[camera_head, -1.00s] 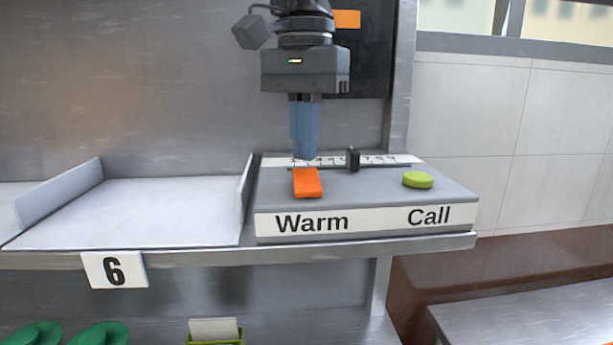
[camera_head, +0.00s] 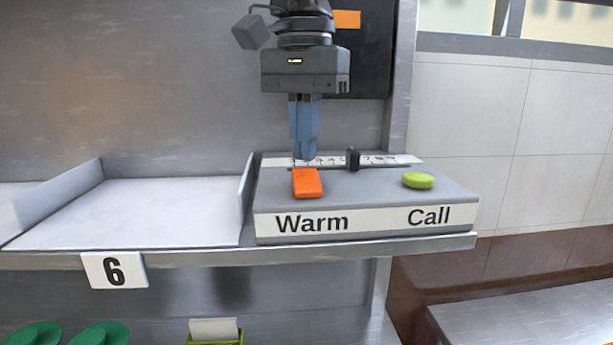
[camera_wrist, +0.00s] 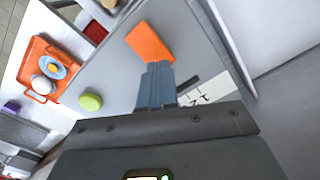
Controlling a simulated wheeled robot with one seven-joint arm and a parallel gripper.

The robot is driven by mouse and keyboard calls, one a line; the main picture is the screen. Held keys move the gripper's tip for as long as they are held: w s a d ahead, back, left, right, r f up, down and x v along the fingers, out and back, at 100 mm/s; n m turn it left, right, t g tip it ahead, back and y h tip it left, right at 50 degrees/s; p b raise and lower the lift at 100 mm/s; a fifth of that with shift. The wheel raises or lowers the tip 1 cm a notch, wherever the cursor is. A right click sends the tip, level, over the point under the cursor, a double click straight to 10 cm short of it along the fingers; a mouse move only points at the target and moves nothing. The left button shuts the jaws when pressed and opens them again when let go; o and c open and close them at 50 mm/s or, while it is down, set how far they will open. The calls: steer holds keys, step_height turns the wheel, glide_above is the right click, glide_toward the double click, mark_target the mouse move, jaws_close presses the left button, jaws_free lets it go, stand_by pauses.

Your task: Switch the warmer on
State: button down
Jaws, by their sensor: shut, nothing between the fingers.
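The warmer's switch is an orange rocker (camera_head: 308,183) above the word "Warm" on a grey control box (camera_head: 380,186). It also shows in the wrist view (camera_wrist: 150,42), just past my fingertips. My gripper (camera_head: 304,158) is shut and empty, pointing down at the far edge of the orange rocker. The fingertips are at or very near that edge; I cannot tell whether they touch it. In the wrist view my gripper (camera_wrist: 157,66) partly covers the rocker's near end.
A green round button (camera_head: 418,180) sits above "Call", right of a black slider knob (camera_head: 353,159) on a numbered scale. A white tray bay (camera_head: 150,212) with a raised side wall lies left of the box. The wrist view shows an orange tray (camera_wrist: 36,68) with dishes.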

mark_target(305, 171)
steer(key=shift+f+b, duration=0.45)
steer(key=shift+f, duration=0.65)
stand_by(0.9)
steer(key=shift+r, duration=0.15)
step_height(305, 171, up, 7)
steer(key=p, duration=0.6)
stand_by(0.3)
